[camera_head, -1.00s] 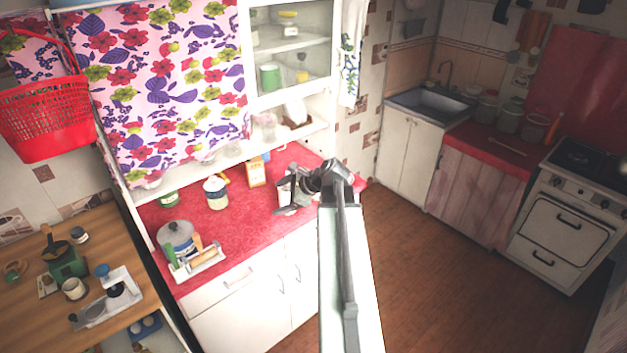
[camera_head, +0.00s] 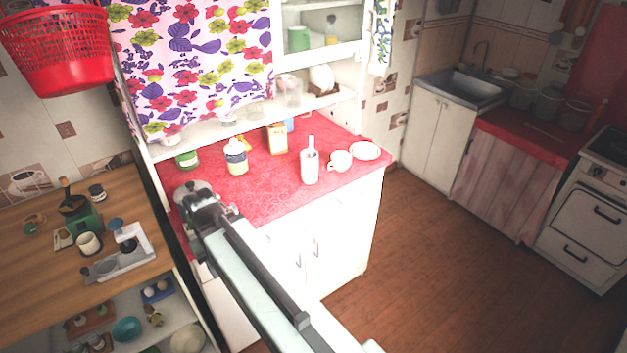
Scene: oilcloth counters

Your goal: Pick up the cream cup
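A cream-white cup (camera_head: 340,161) with a handle on its left stands on the red counter (camera_head: 262,186), between a pale cylindrical container (camera_head: 309,166) and a white plate (camera_head: 365,151). Another cream cup (camera_head: 89,243) stands on the wooden counter at the left; I cannot tell for sure which one the task names. My gripper (camera_head: 194,207) is over the left front part of the red counter, well to the left of the first cup and to the right of the second. My arm hides its fingertips, and I see nothing held.
A white-and-blue jar (camera_head: 236,157), a tan box (camera_head: 277,139) and a green tin (camera_head: 187,159) stand along the back of the red counter. A green grinder (camera_head: 80,215) and a grey tray (camera_head: 120,255) are on the wooden counter. The floor at the right is clear.

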